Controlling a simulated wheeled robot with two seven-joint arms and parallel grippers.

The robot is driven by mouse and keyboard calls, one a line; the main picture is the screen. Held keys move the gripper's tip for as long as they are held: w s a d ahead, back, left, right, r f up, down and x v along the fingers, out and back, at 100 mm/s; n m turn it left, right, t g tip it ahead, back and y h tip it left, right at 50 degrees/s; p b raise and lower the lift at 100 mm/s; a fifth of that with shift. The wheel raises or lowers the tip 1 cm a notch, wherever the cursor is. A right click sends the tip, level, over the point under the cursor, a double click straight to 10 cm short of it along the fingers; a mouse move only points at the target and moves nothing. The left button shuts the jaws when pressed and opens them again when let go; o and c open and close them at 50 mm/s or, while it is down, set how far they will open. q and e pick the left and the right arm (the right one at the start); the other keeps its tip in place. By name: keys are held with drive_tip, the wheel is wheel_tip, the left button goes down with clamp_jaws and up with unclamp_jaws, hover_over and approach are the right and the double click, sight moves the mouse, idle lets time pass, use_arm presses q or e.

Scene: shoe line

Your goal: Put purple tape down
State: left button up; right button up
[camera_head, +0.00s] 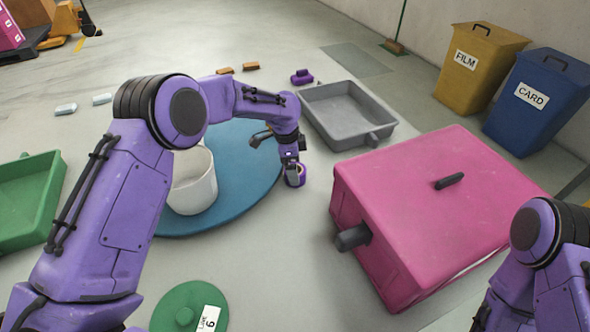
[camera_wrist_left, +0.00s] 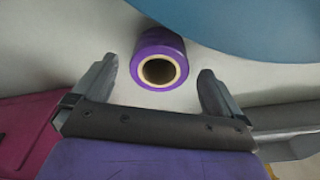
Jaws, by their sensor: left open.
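The purple tape (camera_head: 296,180) is a roll with a pale core. It appears to stand on end on the pale surface, just off the right edge of the round blue mat (camera_head: 245,190). In the left wrist view the tape (camera_wrist_left: 160,44) shows its open hole between and slightly beyond the spread fingertips, with a gap on both sides. My left gripper (camera_wrist_left: 157,70) is open and empty; in the head view it is directly above the tape and partly covers it. My right arm shows at the lower right, but its gripper is out of view.
A white pot (camera_head: 193,185) stands on the mat. A pink lidded box (camera_head: 440,200) is to the right, a grey tray (camera_head: 345,112) behind. A green tray (camera_head: 25,205) is at left, a green lid (camera_head: 180,310) in front. A small purple object (camera_head: 302,77) lies behind.

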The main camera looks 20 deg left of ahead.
use_arm(q)
wheel_tip(320, 180, up, 9)
drive_tip(key=a, duration=0.1)
drive_tip(key=f+b, duration=0.1)
drive_tip(key=f, duration=0.3)
drive_tip(key=d+f+h+b, duration=0.1)
drive_tip(key=f, duration=0.3)
drive_tip(key=f+h+b, duration=0.1)
drive_tip(key=f+b, duration=0.1)
drive_tip(key=f, duration=0.1)
drive_tip(key=shift+d+f+t, duration=0.3)
drive_tip(key=shift+f, duration=0.1)
drive_tip(key=shift+h, duration=0.3)
drive_tip(key=c, duration=1.1)
drive_tip(key=shift+r, duration=0.45)
drive_tip(key=shift+c, duration=0.3)
wheel_tip(320, 180, up, 3)
drive_tip(key=shift+w+f, duration=0.1)
drive_tip(key=s+d+r+p, duration=0.1)
drive_tip(key=s+d+r, duration=0.1)
drive_tip(key=s+r, duration=0.2)
drive_tip(key=s+d+r+p, duration=0.1)
drive_tip(key=s+r, duration=0.4)
drive_tip(key=s, duration=0.4)
drive_tip(key=shift+s+d+r, duration=0.25)
drive_tip(key=shift+s+d, duration=0.1)
